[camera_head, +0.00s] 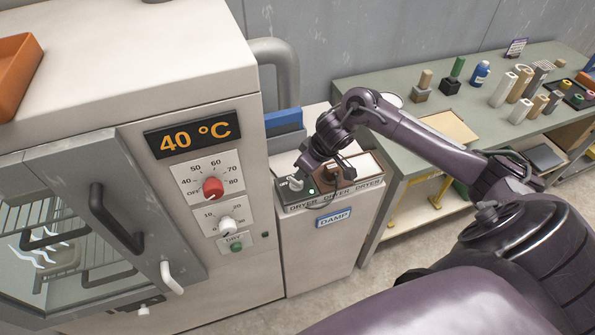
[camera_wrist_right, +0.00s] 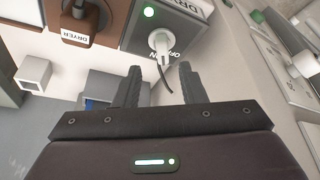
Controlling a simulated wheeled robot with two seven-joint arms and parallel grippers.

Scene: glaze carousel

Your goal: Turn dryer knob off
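The red dryer knob (camera_head: 213,188) sits on a white dial marked OFF and 40 to 80, below a display (camera_head: 193,134) reading 40 °C. I cannot make out exactly where its pointer stands. A white knob (camera_head: 228,227) on a second dial and a green button (camera_head: 237,246) are below it. My right gripper (camera_head: 305,166) is right of the dryer, over the socket box and apart from the red knob. My left gripper is not in view.
The socket box (camera_head: 317,205) has DRYER labels, a brown plug (camera_wrist_right: 78,25) and a lit green lamp (camera_wrist_right: 149,12). A DAMP sign (camera_head: 333,217) is below. The dryer door handle (camera_head: 115,218) juts out at left. A bench (camera_head: 365,85) with several small items stands at right.

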